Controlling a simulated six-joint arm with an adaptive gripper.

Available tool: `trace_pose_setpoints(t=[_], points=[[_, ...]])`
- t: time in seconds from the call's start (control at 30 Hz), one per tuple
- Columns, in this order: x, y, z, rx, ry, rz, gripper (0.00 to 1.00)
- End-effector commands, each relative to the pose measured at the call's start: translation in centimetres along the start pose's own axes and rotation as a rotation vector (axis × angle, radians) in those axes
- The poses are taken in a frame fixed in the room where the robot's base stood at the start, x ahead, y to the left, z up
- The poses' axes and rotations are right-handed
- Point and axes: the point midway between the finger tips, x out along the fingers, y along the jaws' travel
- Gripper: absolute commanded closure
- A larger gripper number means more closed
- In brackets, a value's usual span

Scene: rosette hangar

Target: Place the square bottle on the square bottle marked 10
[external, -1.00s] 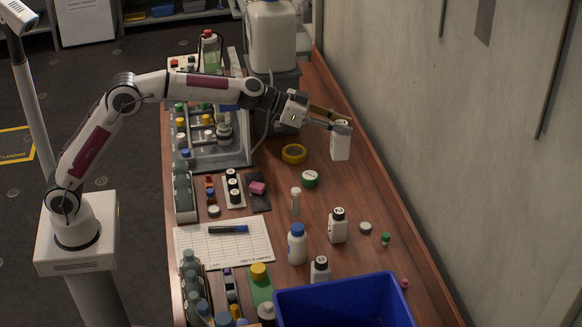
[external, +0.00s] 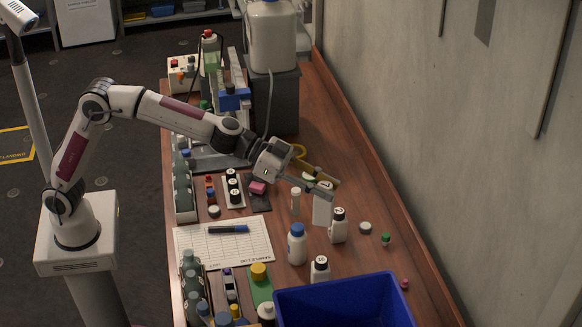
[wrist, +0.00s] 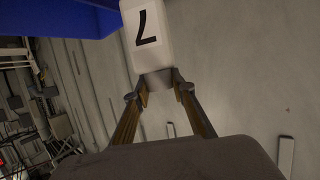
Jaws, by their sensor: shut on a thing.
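My gripper (external: 326,188) is shut on a white square bottle (external: 322,210), held in the air over the right half of the bench. In the wrist view, the held bottle (wrist: 148,38) sits between my fingertips (wrist: 160,82) and shows a black 7. A white square bottle with a dark cap (external: 338,231) stands just right of and below the held bottle in the external view; I cannot tell whether they touch. The cap marks are too small to read surely.
The blue bin (external: 345,290) fills the near end of the bench. A blue-capped round bottle (external: 297,248) and a small white vial (external: 295,202) stand to the left. A grey disc (external: 365,228) and green cap (external: 385,239) lie right. The far right bench is clear.

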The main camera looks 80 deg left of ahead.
Motion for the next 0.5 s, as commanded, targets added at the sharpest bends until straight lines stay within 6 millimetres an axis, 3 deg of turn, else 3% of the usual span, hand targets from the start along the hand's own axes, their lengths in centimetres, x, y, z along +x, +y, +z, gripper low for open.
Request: trace_pose_setpoints(t=[0.5], points=[[0.9, -0.5, 2.5, -0.003, -0.002, -0.005, 1.00]])
